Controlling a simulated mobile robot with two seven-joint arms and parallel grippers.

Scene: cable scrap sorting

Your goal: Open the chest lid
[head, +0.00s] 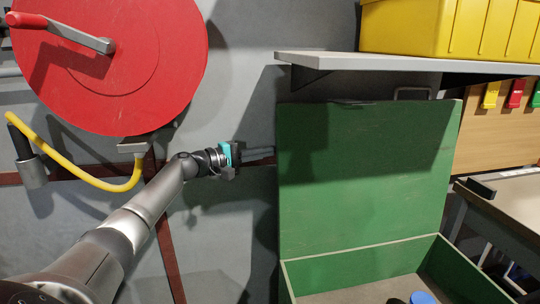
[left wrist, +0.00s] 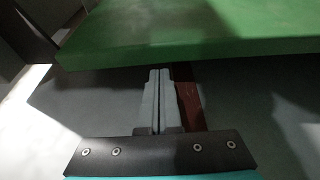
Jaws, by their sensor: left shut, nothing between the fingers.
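The green chest (head: 365,262) stands at the lower right of the head view, with its lid (head: 370,170) raised to about upright behind the open box. A small dark handle (head: 412,92) shows at the lid's top edge. My left gripper (head: 272,154) is to the left of the lid, fingers pointing toward its side edge. In the left wrist view the gripper (left wrist: 158,75) is shut and empty, its fingertips near the green lid edge (left wrist: 190,48); I cannot tell whether they touch. My right gripper is not in view.
A grey shelf (head: 400,62) with a yellow bin (head: 450,28) juts out above the lid. A red reel (head: 110,60) with a crank and a yellow hose (head: 90,178) are at the left. A blue object (head: 422,297) lies inside the chest. A table (head: 515,205) stands right.

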